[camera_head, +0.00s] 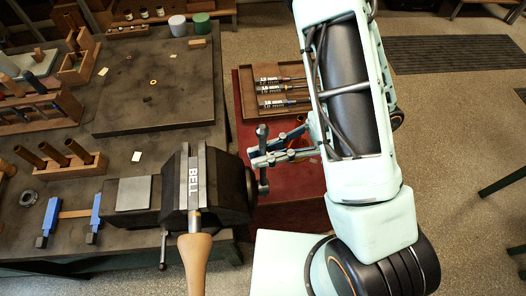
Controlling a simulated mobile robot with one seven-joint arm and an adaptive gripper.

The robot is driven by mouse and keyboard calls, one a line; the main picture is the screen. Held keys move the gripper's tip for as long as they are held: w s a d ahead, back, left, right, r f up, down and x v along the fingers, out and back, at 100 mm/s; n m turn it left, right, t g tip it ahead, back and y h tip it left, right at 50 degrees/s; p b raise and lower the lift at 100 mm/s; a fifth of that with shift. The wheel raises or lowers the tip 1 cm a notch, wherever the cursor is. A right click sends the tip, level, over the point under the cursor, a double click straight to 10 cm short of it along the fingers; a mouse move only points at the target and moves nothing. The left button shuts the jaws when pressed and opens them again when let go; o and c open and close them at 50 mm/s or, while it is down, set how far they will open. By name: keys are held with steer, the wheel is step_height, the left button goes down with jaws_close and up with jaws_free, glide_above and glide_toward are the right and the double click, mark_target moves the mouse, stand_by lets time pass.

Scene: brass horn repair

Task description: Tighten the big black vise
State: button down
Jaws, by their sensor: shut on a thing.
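The big black vise (214,203) is mounted at the front right edge of the dark workbench. A metal bar marked BELL lies along the top at its jaws, and a wooden handle (196,262) sticks out toward the front. The vise's upright handle bar (263,176) stands at its right end. My gripper (262,157) comes in from the right and is shut on the handle bar, around its middle. The contact between fingertips and bar is small in view.
A wooden tray (248,112) with several labelled tools lies behind my gripper. Wooden racks (35,105), blue clamps (97,212) and a dark board (160,85) sit on the bench. Open floor is at the right.

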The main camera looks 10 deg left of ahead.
steer(key=shift+d+f, duration=0.15)
steer(key=shift+f, duration=0.1)
steer(key=c, duration=2)
jaws_free()
steer(key=shift+w+d, duration=0.15)
steer(key=shift+w, duration=0.05)
steer(key=shift+s+r, duration=0.1)
steer(key=shift+r, duration=0.1)
steer(key=shift+s, duration=0.1)
